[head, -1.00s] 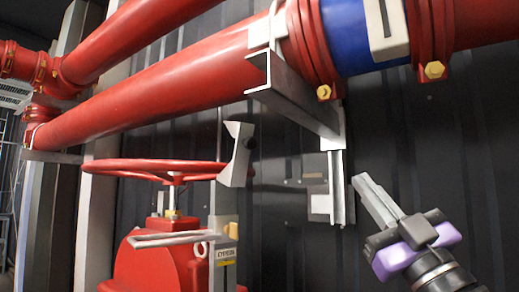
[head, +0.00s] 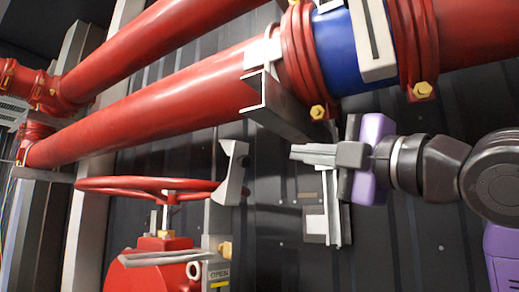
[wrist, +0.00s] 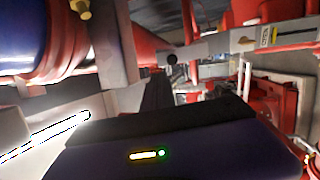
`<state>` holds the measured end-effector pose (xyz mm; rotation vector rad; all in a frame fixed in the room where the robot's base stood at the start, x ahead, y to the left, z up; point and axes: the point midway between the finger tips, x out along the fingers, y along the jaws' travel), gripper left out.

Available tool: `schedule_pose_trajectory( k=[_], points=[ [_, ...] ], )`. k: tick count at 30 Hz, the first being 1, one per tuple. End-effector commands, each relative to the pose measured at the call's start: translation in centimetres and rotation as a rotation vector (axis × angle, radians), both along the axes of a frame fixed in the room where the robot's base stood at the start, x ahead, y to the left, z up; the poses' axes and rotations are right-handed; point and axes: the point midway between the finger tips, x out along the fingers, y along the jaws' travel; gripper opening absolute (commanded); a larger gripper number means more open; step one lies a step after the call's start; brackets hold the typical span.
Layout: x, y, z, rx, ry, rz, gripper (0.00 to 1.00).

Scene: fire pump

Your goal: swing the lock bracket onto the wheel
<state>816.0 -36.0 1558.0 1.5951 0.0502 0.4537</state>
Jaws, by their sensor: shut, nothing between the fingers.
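The lock bracket (head: 233,172) is a pale grey angled plate, standing tilted at the right edge of the wheel. The wheel (head: 125,183) is a thin red handwheel on a red valve. Whether the bracket overlaps the rim or only stands beside it, I cannot tell. My gripper (head: 294,153) is shut and empty, pointing left, to the right of the bracket, with a gap between them in the picture. In the wrist view a grey post with a yellow label (wrist: 267,37) shows ahead; the fingertips are hard to make out there.
A red pipe (head: 165,98) with a blue section (head: 340,45) runs above. A grey support beam (head: 275,112) juts out just above my gripper. A small red valve body (head: 160,272) sits below the wheel. A dark ribbed wall (head: 420,225) stands behind.

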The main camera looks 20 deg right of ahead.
Motion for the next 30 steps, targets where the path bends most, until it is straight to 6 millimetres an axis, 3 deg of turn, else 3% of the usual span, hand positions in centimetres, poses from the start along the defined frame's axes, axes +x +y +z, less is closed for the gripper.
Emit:
schedule_pose_trajectory(
  k=[5, 21, 30],
  points=[
    [1.3, 0.4, 0.4, -0.008, -0.001, -0.001, 0.00],
    [10.4, 3.5, 3.2, -0.005, -0.003, -0.001, 0.00],
    [12.7, 4.2, 3.7, -0.005, -0.005, -0.002, 0.00]
  ],
)
